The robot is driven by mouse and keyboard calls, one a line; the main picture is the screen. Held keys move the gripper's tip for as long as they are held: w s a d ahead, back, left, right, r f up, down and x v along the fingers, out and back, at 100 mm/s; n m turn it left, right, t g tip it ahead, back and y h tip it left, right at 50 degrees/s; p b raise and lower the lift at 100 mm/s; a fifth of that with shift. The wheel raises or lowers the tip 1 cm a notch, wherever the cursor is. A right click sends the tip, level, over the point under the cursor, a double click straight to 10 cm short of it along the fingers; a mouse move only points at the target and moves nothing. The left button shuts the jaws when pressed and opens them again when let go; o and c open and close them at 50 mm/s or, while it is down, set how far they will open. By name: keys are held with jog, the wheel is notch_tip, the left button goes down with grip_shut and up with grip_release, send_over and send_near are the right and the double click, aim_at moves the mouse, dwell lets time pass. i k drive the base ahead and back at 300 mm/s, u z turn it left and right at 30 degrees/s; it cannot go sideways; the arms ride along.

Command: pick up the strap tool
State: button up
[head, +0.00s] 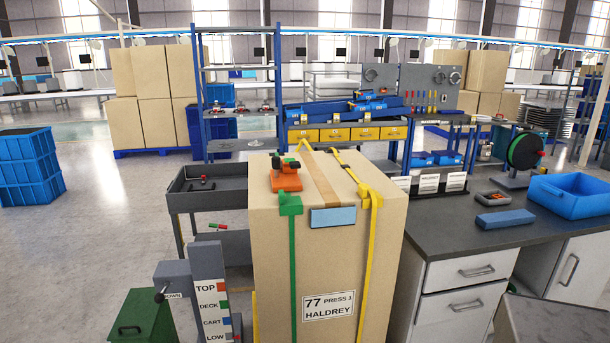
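A tall cardboard box (270,270) labelled "77 PRESS 1 HALDREY" stands in the middle foreground. An orange tool with dark and red parts, which looks like the strap tool (286,180), sits on its top at the back left. A green strap (292,270) with a green corner piece runs down the front just below the tool. A yellow strap (371,265) runs over the top and down the front at the right. Whether the tool grips the green strap is too small to tell. My gripper is not in view.
A post marked TOP, DECK, CART, LOW (212,305) and a green bin (143,318) stand left of the box. A dark cart (180,198) is behind. At right, a grey worktop (450,230) holds a blue case (505,219) and a blue tray (575,200). Floor is open at far left.

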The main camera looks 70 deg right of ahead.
aim_at(282, 177)
jog(key=z, duration=0.85)
jog(key=i, duration=0.55)
jog(key=u, duration=0.05)
jog(key=k, duration=0.6)
jog(key=u, duration=0.05)
